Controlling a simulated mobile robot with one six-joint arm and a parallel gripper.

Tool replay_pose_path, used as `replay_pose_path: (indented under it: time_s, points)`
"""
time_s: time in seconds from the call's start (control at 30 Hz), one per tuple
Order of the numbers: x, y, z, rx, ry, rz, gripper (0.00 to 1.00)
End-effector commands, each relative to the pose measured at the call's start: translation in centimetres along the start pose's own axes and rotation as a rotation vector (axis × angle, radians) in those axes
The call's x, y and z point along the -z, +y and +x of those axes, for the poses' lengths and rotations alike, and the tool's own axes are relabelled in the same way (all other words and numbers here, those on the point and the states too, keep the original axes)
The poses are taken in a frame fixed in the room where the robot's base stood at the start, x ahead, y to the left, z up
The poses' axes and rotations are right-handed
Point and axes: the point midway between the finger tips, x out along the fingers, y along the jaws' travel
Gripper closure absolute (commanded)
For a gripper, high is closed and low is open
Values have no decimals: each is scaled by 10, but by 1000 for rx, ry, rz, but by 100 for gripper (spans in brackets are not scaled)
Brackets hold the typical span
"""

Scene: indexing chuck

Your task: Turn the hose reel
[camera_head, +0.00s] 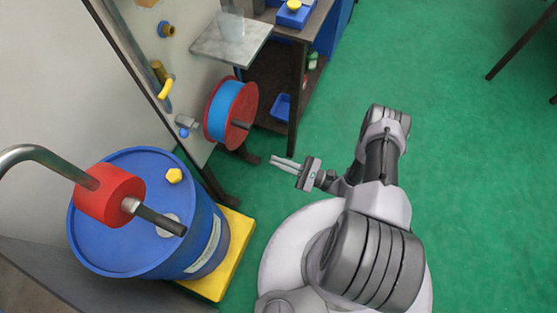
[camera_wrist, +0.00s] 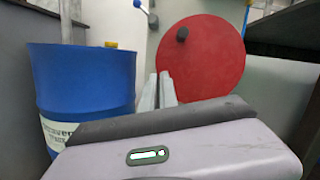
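The hose reel (camera_head: 222,108) has red discs and a blue drum and is mounted on the upright panel. A short dark crank handle (camera_head: 240,125) sticks out from its front disc. In the wrist view the red disc (camera_wrist: 210,65) fills the upper right, with the dark handle end (camera_wrist: 182,33) near its upper left edge. My gripper (camera_head: 272,160) is to the right of and below the reel, apart from it, pointing left. Its two fingers stand slightly apart with nothing between them; they also show in the wrist view (camera_wrist: 158,85), in front of the disc's lower left.
A blue drum (camera_head: 130,247) stands on a yellow base (camera_head: 238,250) at left, with a red pump (camera_head: 110,194) on top. A grey shelf (camera_head: 205,42) and a dark-legged bench (camera_head: 298,95) stand near the reel.

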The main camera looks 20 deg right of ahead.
Motion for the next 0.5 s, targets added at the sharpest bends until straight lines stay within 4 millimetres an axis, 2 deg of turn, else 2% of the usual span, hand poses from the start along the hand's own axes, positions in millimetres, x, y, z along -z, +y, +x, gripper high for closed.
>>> replay_pose_path:
  time_s: [0.03,0.1,0.17,0.2,0.27,0.33,0.5]
  points:
    - [-16,-12,-3,4,24,21,84]
    - [-56,-39,-9,14,106,114,71]
    - [-80,-55,-14,29,177,202,59]
    - [-89,-60,-17,38,212,249,57]
    - [-92,-62,-18,45,240,290,57]
    - [-84,-59,-9,43,244,301,57]
    - [-69,-56,36,37,241,299,57]
